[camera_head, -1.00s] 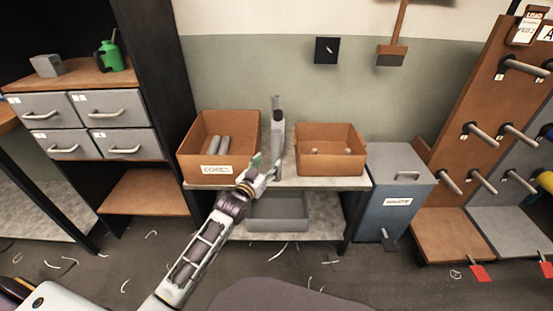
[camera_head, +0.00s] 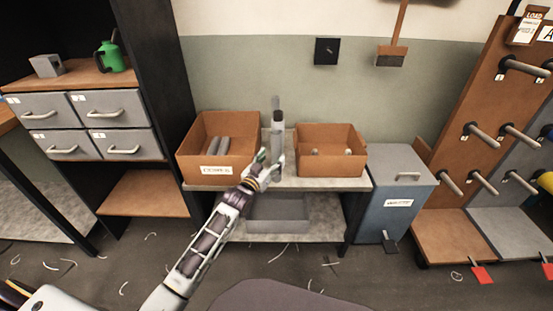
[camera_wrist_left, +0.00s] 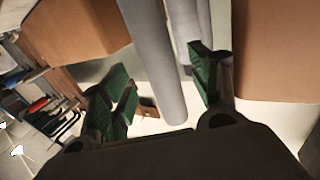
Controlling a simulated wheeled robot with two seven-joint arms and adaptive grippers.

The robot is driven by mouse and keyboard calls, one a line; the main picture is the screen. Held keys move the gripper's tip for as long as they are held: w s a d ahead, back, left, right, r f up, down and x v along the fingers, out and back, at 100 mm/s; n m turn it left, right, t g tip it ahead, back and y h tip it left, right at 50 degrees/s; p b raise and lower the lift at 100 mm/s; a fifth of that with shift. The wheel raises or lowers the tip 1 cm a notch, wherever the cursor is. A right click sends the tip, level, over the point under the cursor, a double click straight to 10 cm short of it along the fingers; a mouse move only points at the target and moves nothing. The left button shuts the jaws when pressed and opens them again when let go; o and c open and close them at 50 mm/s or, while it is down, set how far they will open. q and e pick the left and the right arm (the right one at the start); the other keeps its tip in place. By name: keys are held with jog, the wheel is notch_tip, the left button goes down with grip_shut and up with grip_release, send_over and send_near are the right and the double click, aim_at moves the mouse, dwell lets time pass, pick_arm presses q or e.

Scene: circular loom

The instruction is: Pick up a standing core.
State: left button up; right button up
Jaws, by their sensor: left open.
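A grey standing core (camera_head: 278,138) is upright on the shelf top between two brown bins. In the left wrist view a long grey core (camera_wrist_left: 150,50) passes between the green-padded fingers, closer to me than a second grey cylinder (camera_wrist_left: 188,22). My left gripper (camera_head: 270,164) is at the lower part of the standing core in the head view. It is open, with its fingers on either side of the near core and a gap visible at least on the left side. Whether the right finger touches it I cannot tell. My right gripper is not in view.
The left bin (camera_head: 189,160), labelled for cores, holds grey cores lying down. The right bin (camera_head: 330,166) holds small pieces. A grey tray (camera_head: 277,213) sits on the shelf below. A blue-grey box (camera_head: 398,220) stands right of the shelf.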

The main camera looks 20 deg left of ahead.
aim_at(274, 156)
pick_arm(q)
jog(key=shift+w+d+f+b, duration=0.1)
jog(key=shift+w+b, duration=0.1)
jog(key=shift+w, duration=0.3)
jog(key=shift+w+d+b, duration=0.1)
jog(key=shift+w+b, duration=0.05)
jog(key=shift+w, duration=0.35)
jog(key=shift+w+d+b, duration=0.2)
jog(key=shift+w+b, duration=0.15)
jog(key=shift+w, duration=0.95)
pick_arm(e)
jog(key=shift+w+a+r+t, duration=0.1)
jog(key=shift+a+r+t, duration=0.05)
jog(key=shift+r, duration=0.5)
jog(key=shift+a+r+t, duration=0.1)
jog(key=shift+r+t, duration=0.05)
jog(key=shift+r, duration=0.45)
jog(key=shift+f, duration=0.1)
pick_arm(q)
jog(key=c, duration=1.2)
